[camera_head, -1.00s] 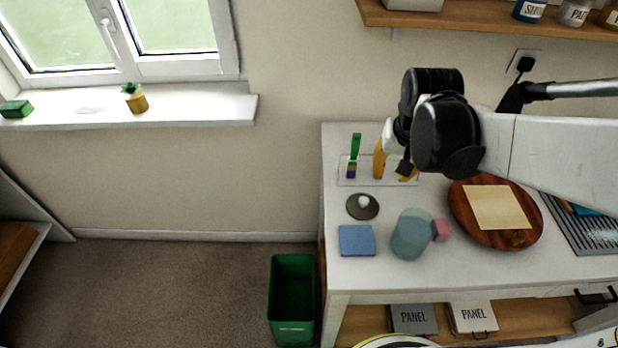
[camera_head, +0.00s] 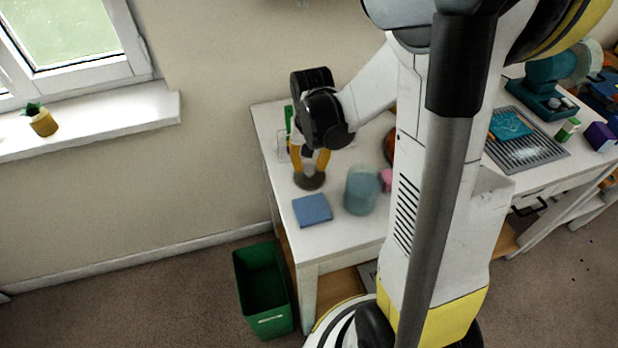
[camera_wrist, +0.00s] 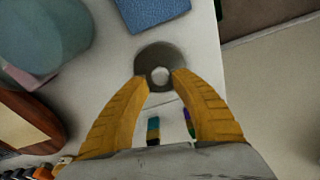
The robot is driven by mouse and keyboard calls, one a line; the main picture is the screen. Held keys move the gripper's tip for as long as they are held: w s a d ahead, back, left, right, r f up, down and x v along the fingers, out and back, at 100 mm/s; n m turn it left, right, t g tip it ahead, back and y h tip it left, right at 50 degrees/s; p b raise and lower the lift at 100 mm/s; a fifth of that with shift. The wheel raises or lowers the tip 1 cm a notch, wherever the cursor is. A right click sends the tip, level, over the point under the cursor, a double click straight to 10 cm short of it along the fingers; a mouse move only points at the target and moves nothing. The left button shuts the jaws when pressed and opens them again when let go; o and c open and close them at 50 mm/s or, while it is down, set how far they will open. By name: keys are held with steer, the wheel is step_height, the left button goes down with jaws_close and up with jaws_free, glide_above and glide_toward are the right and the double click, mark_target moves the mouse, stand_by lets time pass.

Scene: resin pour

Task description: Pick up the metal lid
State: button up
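The metal lid (camera_head: 309,181) is a dark grey disc lying flat on the white table, near its left end. In the wrist view the lid (camera_wrist: 158,53) shows its pale round knob between my yellow fingertips. My gripper (camera_head: 310,172) points down over the lid, with one finger on each side. In the wrist view my gripper (camera_wrist: 160,77) is open, its tips close beside the knob. I cannot tell whether they touch it.
A blue sponge-like block (camera_head: 312,210) lies in front of the lid. A translucent teal container (camera_head: 361,190) stands to its right, with a pink block (camera_head: 386,180) beside it. A green bin (camera_head: 263,287) stands on the floor. My own body hides the table's middle.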

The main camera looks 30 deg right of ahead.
mark_target(310, 169)
step_height(310, 169, down, 3)
steer(key=shift+w+f+b, duration=0.15)
steer(key=shift+b, duration=0.4)
jaws_close()
